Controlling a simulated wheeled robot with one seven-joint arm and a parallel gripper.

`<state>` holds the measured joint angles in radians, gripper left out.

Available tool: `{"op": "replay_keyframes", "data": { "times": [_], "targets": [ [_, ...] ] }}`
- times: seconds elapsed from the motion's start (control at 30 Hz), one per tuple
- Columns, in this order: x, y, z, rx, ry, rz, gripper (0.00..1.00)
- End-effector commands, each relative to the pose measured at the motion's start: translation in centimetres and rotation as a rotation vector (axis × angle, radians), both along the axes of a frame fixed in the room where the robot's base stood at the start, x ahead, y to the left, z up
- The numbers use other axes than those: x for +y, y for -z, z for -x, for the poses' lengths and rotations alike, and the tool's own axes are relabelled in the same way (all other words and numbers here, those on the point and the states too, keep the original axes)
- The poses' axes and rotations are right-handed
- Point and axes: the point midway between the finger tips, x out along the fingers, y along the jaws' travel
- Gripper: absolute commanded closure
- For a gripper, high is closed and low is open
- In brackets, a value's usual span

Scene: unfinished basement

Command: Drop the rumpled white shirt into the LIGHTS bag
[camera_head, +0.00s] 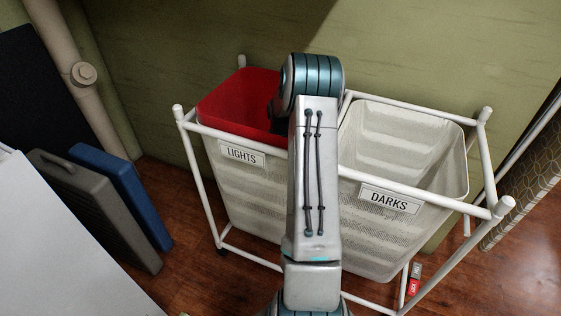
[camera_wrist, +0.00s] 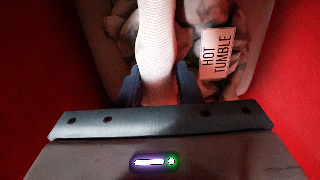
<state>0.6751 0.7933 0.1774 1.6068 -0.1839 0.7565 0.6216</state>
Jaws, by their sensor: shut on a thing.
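The LIGHTS bag (camera_head: 243,195) hangs on the left of a white frame, pale outside with red (camera_head: 228,103) around its inside. My arm reaches over its right side, and my gripper is hidden there in the head view. In the wrist view my gripper (camera_wrist: 158,88) is shut on a white textured cloth, the shirt (camera_wrist: 157,45), which stretches away from the fingers. Red walls (camera_wrist: 45,60) stand on both sides of it. The shirt's far end and whether it touches anything below cannot be told.
Crumpled pale cloths (camera_wrist: 205,12) and a HOT TUMBLE label (camera_wrist: 215,55) lie beyond the shirt. The DARKS bag (camera_head: 400,150) hangs to the right and looks empty. White frame rails (camera_head: 430,199) cross the front. Grey (camera_head: 95,210) and blue (camera_head: 122,190) cases stand left.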

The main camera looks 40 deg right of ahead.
Motion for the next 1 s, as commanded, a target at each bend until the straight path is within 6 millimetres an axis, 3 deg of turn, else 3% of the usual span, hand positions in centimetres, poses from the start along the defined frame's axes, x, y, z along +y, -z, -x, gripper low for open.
{"op": "replay_keyframes", "data": {
  "times": [0.17, 0.2, 0.27, 0.53, 0.67, 1.0],
  "targets": [
    [0.0, 0.2, 0.0, -0.001, 0.001, 0.001, 1.00],
    [0.0, 0.3, 0.0, 0.000, 0.001, 0.000, 0.60],
    [0.0, 0.3, 0.0, 0.000, 0.001, 0.000, 0.47],
    [0.0, 0.2, 0.0, 0.000, 0.001, 0.000, 0.47],
    [0.0, -0.9, 0.0, 0.000, 0.001, 0.000, 0.47],
    [0.0, -8.0, 0.0, -0.002, 0.001, 0.002, 0.47]
  ]
}}
